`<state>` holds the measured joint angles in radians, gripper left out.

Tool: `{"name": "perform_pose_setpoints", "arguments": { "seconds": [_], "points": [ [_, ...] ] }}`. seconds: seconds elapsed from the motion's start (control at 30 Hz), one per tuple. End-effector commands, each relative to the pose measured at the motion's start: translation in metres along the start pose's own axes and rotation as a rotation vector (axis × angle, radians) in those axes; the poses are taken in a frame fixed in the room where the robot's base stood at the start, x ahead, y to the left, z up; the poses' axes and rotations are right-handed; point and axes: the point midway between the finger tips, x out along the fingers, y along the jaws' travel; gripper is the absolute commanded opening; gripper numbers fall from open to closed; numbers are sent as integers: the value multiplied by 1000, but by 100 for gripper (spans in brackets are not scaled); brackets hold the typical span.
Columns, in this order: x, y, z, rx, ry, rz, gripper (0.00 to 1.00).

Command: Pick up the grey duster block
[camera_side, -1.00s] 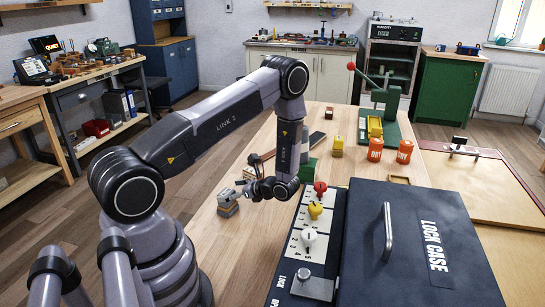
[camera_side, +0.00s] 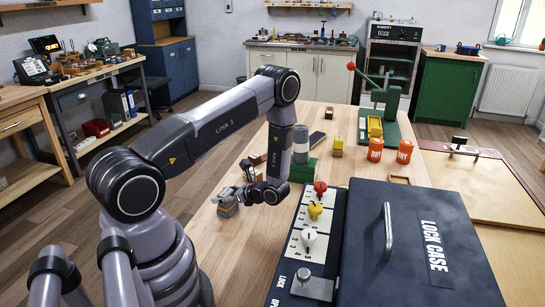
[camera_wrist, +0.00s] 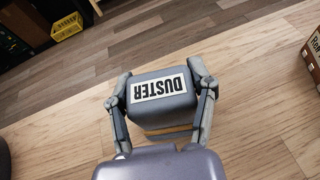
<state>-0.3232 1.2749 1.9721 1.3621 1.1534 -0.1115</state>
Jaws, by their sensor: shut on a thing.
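The grey duster block (camera_wrist: 165,98) has a white label reading DUSTER and a yellowish layer along its lower edge. In the wrist view it sits between the two fingers of my gripper (camera_wrist: 162,92), one against each side. In the side view the block (camera_side: 227,209) is at the near left part of the wooden table, and my gripper (camera_side: 234,194) reaches it from above right. The fingers partly cover it there. The block appears at table level; I cannot tell whether it touches the wood.
The dark lock case (camera_side: 425,240) and its panel of coloured knobs (camera_side: 310,238) stand to the right. Behind are a grey cylinder (camera_side: 301,146), orange jars (camera_side: 376,149), a yellow block (camera_side: 337,146) and a green lever press (camera_side: 391,100). A labelled box (camera_wrist: 312,55) shows at right in the wrist view.

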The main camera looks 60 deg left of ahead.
Motion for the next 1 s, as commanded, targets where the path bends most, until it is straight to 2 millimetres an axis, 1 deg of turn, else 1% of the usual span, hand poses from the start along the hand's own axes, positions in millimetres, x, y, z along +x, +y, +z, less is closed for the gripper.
{"name": "perform_pose_setpoints", "arguments": {
  "seconds": [0.03, 0.07, 0.1, 0.37, 0.47, 0.57, 0.6, 0.67, 0.87, 0.9, 1.0],
  "points": [
    [0, 0, 0, 0, 0, 0, 22],
    [0, 0, 0, 0, 0, 0, 18],
    [0, 0, 0, 0, 0, 0, 17],
    [-1, 0, 2, -1, 0, 0, 16],
    [-3, 0, 8, -2, 0, 0, 16],
    [-9, -1, 22, -3, 0, 0, 16],
    [-12, -1, 30, -4, 0, -1, 16],
    [-20, 10, 40, 2, -1, -2, 16],
    [-49, 50, 82, 0, -1, -5, 16],
    [-54, 61, 84, 4, -1, -4, 16],
    [-64, 86, 91, 5, -2, -5, 16]
  ]
}}
